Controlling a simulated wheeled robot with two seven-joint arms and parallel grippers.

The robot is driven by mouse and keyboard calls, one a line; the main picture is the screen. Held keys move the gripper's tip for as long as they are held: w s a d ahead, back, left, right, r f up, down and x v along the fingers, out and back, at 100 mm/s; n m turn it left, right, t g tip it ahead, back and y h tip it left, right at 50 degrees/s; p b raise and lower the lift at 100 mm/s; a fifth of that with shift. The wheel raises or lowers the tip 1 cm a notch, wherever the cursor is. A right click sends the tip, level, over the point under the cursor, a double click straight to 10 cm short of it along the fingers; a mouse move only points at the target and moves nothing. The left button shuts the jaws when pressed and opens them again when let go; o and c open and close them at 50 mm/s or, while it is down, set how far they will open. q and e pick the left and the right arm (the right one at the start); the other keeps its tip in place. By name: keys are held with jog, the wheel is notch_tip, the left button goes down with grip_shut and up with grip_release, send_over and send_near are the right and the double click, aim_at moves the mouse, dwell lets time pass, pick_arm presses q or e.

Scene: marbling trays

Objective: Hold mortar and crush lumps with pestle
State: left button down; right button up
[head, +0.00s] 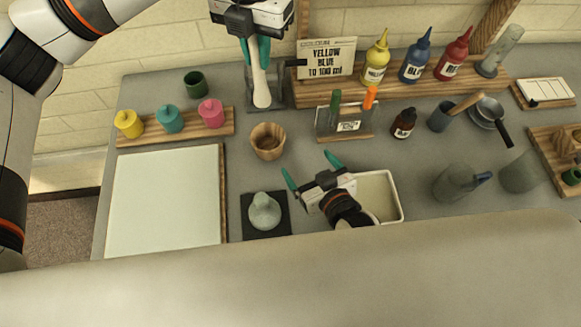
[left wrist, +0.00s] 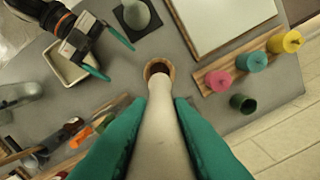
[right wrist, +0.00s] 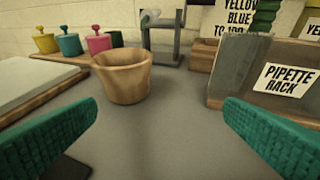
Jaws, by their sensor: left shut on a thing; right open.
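The wooden mortar (head: 267,154) stands upright on the grey table, left of the middle. It also shows in the right wrist view (right wrist: 122,84) and, beyond the pestle, in the left wrist view (left wrist: 149,68). Something dark reddish shows inside it there; I cannot make out separate lumps. My left gripper (head: 257,62) is shut on the pale pestle (head: 261,90), which hangs thick end down, behind the mortar in the head view and apart from it. My right gripper (head: 311,172) is open and empty, in front of the mortar and slightly right. Its fingers point towards the mortar without touching it.
The pipette rack (head: 346,136) stands just right of the mortar. A grey stand (head: 281,96) is behind it. A white tray (head: 398,205) lies beside my right gripper, and a grey flask (head: 264,212) stands on a dark mat. Table around the mortar's left and front is clear.

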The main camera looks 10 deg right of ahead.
pick_arm(q)
jog(key=shift+s+r, duration=0.1)
pick_arm(e)
send_near(263, 138)
jog(key=shift+n+g+y, duration=0.4)
jog(key=x, duration=0.7)
jog(key=shift+w+d+r, duration=0.2)
jog(key=shift+d, duration=0.2)
jog(key=shift+c, duration=0.4)
jog(key=c, duration=1.1)
pick_arm(q)
notch_tip(263, 138, down, 16)
dwell(0.6)
